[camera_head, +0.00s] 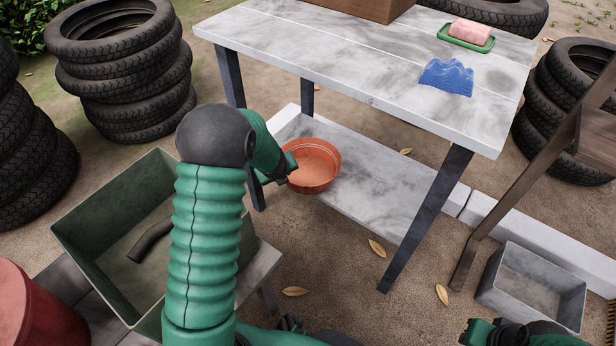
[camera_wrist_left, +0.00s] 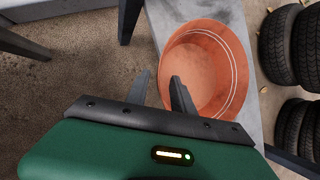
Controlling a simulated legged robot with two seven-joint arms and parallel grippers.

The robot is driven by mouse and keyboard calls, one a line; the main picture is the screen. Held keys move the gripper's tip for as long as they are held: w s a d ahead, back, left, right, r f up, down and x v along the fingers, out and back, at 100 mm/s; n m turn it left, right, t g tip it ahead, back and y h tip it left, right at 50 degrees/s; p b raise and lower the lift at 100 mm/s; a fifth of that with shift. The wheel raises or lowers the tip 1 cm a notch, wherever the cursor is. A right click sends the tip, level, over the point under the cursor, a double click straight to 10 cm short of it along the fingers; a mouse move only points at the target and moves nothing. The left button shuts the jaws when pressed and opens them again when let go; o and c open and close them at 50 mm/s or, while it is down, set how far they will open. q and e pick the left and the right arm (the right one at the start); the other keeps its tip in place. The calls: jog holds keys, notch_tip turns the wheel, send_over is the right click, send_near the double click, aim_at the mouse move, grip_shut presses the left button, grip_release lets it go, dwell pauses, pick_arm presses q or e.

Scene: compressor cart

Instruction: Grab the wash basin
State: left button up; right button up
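The wash basin (camera_head: 313,167) is a round orange-brown bowl with pale lines near its rim. It sits upright on the low shelf under the table and looks empty inside. In the left wrist view the basin (camera_wrist_left: 205,70) fills the upper middle. My left gripper (camera_head: 289,167) is at the basin's left side. In the wrist view its fingers (camera_wrist_left: 161,77) are apart, one over the basin's inside and one outside its near rim. Whether they touch the rim is unclear. Part of my right arm's end (camera_head: 482,330) shows at the bottom right, its fingers unclear.
The grey table (camera_head: 330,55) overhangs the low shelf (camera_head: 375,190), with dark legs around it. A blue wavy piece (camera_head: 446,76) and pink soap on a green dish (camera_head: 468,36) lie on top. A green bin (camera_head: 100,240), a grey bin (camera_head: 530,285) and stacked tires (camera_head: 125,70) stand around.

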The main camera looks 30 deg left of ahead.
pick_arm(q)
jog(key=x, duration=0.2)
jog(key=b+x, duration=0.1)
jog(key=x, duration=0.1)
jog(key=b+x, duration=0.1)
jog(key=x, duration=0.1)
jog(key=shift+w+a, duration=0.4)
jog(key=shift+r, duration=0.1)
jog(key=shift+d, duration=0.1)
grip_shut()
jog(key=shift+s, duration=0.1)
dwell(0.6)
